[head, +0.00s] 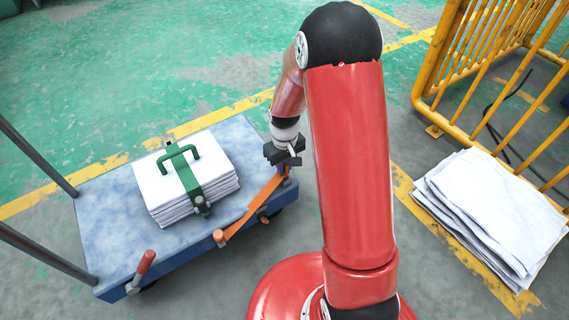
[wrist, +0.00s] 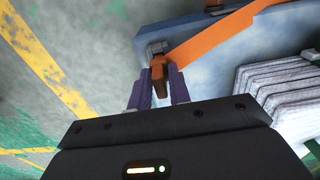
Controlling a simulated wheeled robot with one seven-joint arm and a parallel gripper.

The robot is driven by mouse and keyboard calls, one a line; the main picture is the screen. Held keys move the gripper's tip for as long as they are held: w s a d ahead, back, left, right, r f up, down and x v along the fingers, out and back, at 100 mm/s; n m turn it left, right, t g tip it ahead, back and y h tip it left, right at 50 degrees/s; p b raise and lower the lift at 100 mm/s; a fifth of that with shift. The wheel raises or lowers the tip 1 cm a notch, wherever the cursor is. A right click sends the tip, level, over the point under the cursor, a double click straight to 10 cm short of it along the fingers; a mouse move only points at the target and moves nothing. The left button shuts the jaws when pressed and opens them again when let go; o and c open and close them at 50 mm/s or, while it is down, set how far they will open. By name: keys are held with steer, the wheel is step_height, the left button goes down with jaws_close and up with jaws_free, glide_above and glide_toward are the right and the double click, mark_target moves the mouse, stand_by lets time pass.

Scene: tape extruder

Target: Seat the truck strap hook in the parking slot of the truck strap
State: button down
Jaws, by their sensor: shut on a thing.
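The orange truck strap (head: 245,213) runs along the near right edge of the blue truck bed (head: 112,225), up to my gripper (head: 284,168). In the wrist view the strap (wrist: 215,38) leads from the upper right to the brown-orange hook (wrist: 159,73). My gripper (wrist: 161,90) is shut on the hook, between its two purple fingers. A small grey metal piece (wrist: 157,47) shows right beyond the hook, at the truck's edge; it may be the parking slot. I cannot tell whether the hook touches it or is seated.
A stack of white sheets (head: 160,197) with a green strap and handle (head: 182,165) sits on the truck. A yellow fence (head: 470,130) and another white stack (head: 490,215) are at the right.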

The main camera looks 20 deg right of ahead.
steer(key=shift+f+b, duration=0.6)
steer(key=shift+f, duration=0.3)
steer(key=c, duration=1.2)
jaws_free()
steer(key=shift+c, duration=0.2)
steer(key=shift+r+p, duration=0.9)
steer(key=shift+r, duration=3)
